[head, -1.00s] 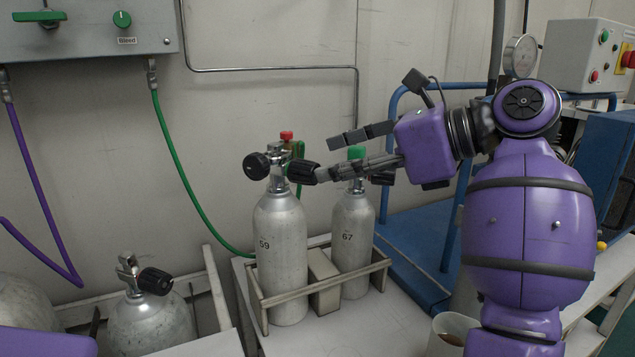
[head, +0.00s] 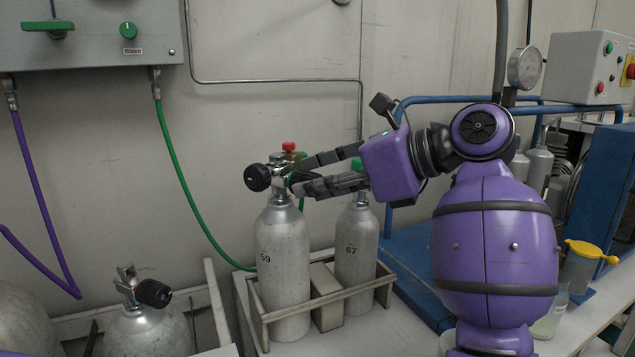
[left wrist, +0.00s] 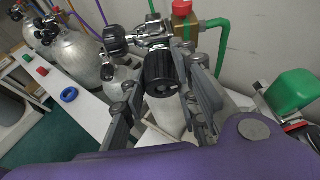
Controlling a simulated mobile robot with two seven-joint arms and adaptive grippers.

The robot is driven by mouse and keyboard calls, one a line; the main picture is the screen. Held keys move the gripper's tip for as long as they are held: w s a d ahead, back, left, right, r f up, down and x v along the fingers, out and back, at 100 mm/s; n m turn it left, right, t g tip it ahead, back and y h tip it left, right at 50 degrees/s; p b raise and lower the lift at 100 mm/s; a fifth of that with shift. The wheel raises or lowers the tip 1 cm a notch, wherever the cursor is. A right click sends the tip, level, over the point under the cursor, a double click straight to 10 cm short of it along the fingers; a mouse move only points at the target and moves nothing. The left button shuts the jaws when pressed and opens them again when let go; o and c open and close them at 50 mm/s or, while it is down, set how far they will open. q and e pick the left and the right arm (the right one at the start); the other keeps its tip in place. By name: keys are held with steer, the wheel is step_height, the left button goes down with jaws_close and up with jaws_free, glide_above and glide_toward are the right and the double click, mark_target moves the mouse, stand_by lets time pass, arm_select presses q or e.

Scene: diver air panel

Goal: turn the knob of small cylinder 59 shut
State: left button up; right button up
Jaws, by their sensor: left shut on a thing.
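Small cylinder 59 (head: 283,262) stands upright in a low frame, grey with its number on its side. Its valve has a round black part on the left (head: 257,177) and a black ribbed knob (left wrist: 162,72) facing my left gripper. My left gripper (head: 297,177) reaches from the right at valve height. In the left wrist view its fingers (left wrist: 160,80) lie on both sides of the ribbed knob, shut on it. In the head view the fingers mostly hide this knob. My right gripper is not in view.
Cylinder 67 (head: 356,250), with a green top (head: 357,164), stands close by on the right in the same frame (head: 325,304). A red-capped fitting (head: 288,147) and the green hose (head: 184,180) are behind the valve. Another cylinder (head: 150,328) stands lower left.

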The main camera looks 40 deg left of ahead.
arm_select(q)
steer(key=shift+r+p, duration=0.15)
steer(key=shift+p, duration=0.45)
steer(key=shift+r+m+g+p, duration=0.1)
steer(key=shift+m+g+p, duration=0.4)
steer(key=shift+p, duration=0.45)
steer(key=shift+m, duration=0.3)
steer(key=shift+f+h, duration=0.2)
steer(key=shift+h, duration=0.1)
steer(key=shift+f, duration=0.1)
steer(key=o, duration=1)
steer(key=shift+c, duration=0.2)
steer(key=shift+o, duration=0.3)
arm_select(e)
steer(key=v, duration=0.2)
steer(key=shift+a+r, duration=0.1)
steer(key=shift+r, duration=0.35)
